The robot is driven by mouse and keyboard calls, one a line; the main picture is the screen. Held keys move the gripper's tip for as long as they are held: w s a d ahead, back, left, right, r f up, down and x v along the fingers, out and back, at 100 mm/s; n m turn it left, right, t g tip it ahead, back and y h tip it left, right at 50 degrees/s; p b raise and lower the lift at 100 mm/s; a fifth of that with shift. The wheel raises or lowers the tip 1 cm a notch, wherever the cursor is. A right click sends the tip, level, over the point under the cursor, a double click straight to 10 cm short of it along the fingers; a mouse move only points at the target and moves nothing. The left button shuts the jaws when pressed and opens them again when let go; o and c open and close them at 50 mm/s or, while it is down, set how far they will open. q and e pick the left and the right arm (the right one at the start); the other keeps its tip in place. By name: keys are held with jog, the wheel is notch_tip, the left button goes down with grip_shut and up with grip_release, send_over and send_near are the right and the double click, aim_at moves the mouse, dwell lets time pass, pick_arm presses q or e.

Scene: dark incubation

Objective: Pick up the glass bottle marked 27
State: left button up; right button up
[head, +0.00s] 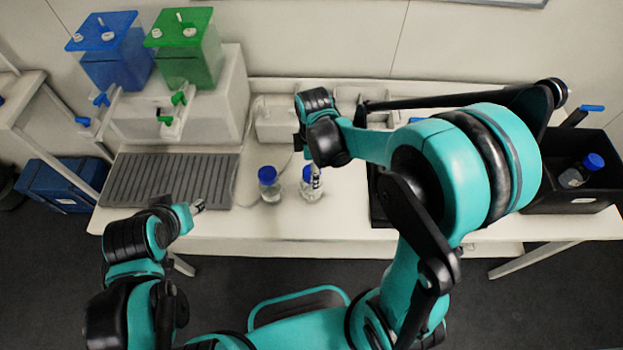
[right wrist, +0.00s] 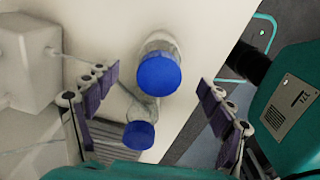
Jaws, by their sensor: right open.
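Two glass bottles with blue caps stand upright side by side on the white bench. The left bottle (head: 270,187) is near the grey mat, and the right bottle (head: 311,190) is partly covered by my right gripper (head: 316,178). In the right wrist view the open fingers of my right gripper (right wrist: 158,103) spread on both sides, with a nearer-looking blue-capped bottle (right wrist: 159,72) and another bottle (right wrist: 139,135) between them in the picture. Neither is gripped. No number is readable on any bottle. My left gripper (head: 198,206) is low at the bench's front edge, its fingers too small to judge.
A ribbed grey mat (head: 170,180) lies left of the bottles. Blue (head: 117,55) and green (head: 190,55) containers stand behind it. A black bin (head: 565,199) at the right holds another blue-capped bottle (head: 578,174). Bench between mat and bottles is clear.

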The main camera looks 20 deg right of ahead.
jog(key=shift+w+f+n, duration=0.2)
jog(key=shift+f+n, duration=0.1)
jog(key=shift+f, duration=0.05)
notch_tip(320, 180, down, 8)
jog(key=b, duration=0.2)
jog(key=shift+s+a+r+b, duration=0.15)
jog(key=shift+r+b, duration=0.1)
jog(key=shift+b, duration=0.15)
jog(key=c, duration=1.4)
